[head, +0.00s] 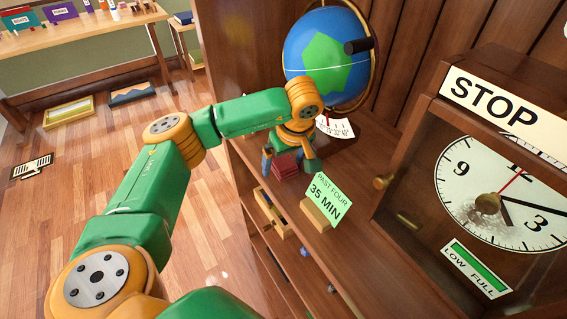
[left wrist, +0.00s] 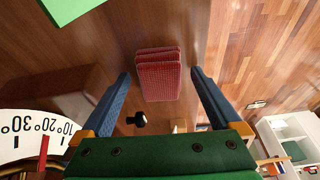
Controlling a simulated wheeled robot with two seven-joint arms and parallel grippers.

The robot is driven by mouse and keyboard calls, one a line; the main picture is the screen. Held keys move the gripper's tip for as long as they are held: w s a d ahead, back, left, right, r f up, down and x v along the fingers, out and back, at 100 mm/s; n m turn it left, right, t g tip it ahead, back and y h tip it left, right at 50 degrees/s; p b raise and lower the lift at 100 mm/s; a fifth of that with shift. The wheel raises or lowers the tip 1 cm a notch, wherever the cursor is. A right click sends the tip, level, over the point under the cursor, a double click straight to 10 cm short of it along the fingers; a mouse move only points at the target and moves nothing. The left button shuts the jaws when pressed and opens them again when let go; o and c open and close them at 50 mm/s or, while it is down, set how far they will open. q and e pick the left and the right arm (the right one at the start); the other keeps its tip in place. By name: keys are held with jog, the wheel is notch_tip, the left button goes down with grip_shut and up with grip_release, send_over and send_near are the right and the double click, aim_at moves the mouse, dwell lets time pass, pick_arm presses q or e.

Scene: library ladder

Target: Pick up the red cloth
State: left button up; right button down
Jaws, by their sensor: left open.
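The red cloth (head: 286,167) is a small folded stack lying on the wooden shelf top, under my left gripper. It also shows in the left wrist view (left wrist: 159,78), folded in layers, in the gap between the two blue fingers. My left gripper (head: 288,160) is open, with a finger to each side of the cloth. In the left wrist view, clear gaps show between the cloth and both fingers of the gripper (left wrist: 160,74). The gripper partly hides the cloth in the head view. My right gripper is in neither view.
A green card (head: 325,200) reading "PAST FOUR 35 MIN" stands near the cloth. A globe (head: 325,55) and a white dial (head: 335,127) are behind the gripper. A clock cabinet (head: 425,140) stands at the right. The shelf's open edge drops to the floor (head: 215,215).

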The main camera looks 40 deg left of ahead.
aim_at(280, 159)
pick_arm(q)
jog(key=shift+s, duration=0.1)
jog(key=c, duration=1.4)
jog(key=shift+r, duration=0.15)
jog(key=shift+c, duration=0.2)
jog(key=shift+r, duration=0.25)
notch_tip(280, 159, up, 3)
jog(key=shift+s+r, duration=0.1)
jog(key=shift+s, duration=0.05)
jog(key=s+r+p, duration=0.2)
jog(key=s+r, duration=0.2)
jog(key=s, duration=0.2)
jog(key=s+a+r+p, duration=0.1)
jog(key=s+r, duration=0.4)
jog(key=s, duration=0.2)
jog(key=shift+s+a+p, duration=0.3)
jog(key=shift+p, duration=0.1)
